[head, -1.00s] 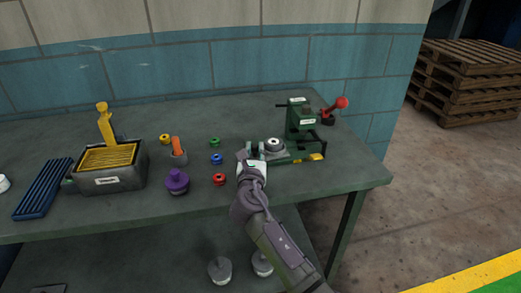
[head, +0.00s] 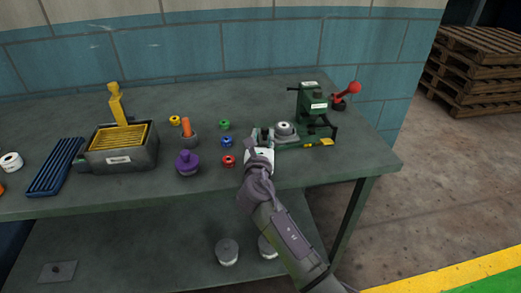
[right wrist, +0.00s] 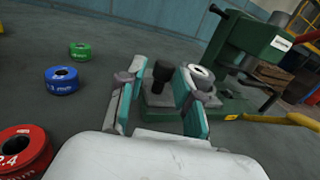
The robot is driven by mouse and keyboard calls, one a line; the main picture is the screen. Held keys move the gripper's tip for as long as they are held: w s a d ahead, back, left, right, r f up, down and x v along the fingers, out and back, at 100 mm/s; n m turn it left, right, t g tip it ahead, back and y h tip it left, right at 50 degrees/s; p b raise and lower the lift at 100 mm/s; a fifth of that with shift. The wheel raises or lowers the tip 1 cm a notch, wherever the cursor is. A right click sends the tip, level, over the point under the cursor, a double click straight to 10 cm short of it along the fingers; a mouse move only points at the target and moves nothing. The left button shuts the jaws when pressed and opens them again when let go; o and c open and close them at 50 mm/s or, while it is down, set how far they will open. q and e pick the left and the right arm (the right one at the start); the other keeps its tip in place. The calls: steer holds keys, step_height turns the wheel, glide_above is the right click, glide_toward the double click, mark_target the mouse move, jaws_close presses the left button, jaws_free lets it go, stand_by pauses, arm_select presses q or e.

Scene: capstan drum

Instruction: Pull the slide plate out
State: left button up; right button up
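A green press (head: 312,103) stands at the right of the bench. Its low base reaches left and carries a round grey part (head: 285,130). In the right wrist view, a grey slide plate (right wrist: 157,100) with an upright black knob (right wrist: 161,73) lies at the near end of the press base. My right gripper (head: 264,136) is at this left end. In the right wrist view, its teal-padded fingers (right wrist: 160,85) are apart, with the knob showing between them. I cannot tell whether they touch it. My left gripper is not in view.
Red (head: 229,161), blue (head: 227,142) and green (head: 224,125) rings lie left of my right gripper. A red-ball lever (head: 354,88) is behind the press.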

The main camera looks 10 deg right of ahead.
steer(key=s, duration=0.3)
steer(key=s+a, duration=0.1)
steer(key=s, duration=0.3)
steer(key=s+a, duration=0.1)
steer(key=s, duration=0.2)
steer(key=shift+s, duration=0.15)
